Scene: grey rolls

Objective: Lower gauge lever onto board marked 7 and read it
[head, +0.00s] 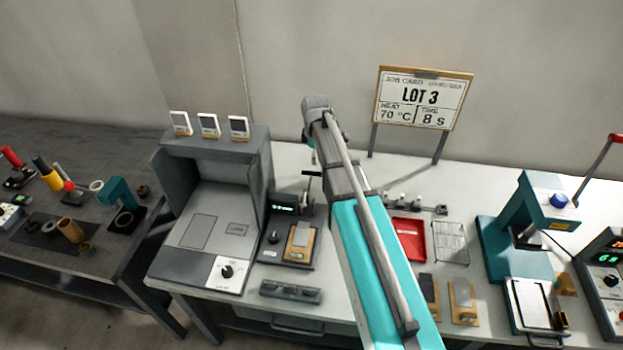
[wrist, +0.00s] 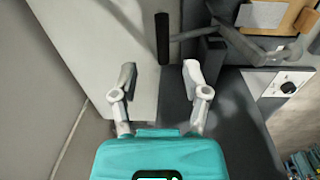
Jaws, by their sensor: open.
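The gauge stand (head: 285,255) is a dark base with a knob and a small lit display (head: 285,209), left of my arm in the head view. A grey board (head: 301,234) in a tan holder lies on it; no 7 is legible. The board also shows at the top right of the wrist view (wrist: 262,15). The lever's black handle (wrist: 162,38) stands up at the top middle of the wrist view, with a thin arm running right. My gripper (wrist: 159,72) is open and empty, its fingers short of the handle in the picture and apart from it. In the head view my arm mostly hides the gripper.
A grey hooded cabinet (head: 205,225) stands left of the gauge. A red tray (head: 409,239), a wire rack (head: 451,242) and a teal press (head: 500,235) are to the right. A LOT 3 job card (head: 420,98) stands behind. A dark slotted block (head: 290,292) lies in front.

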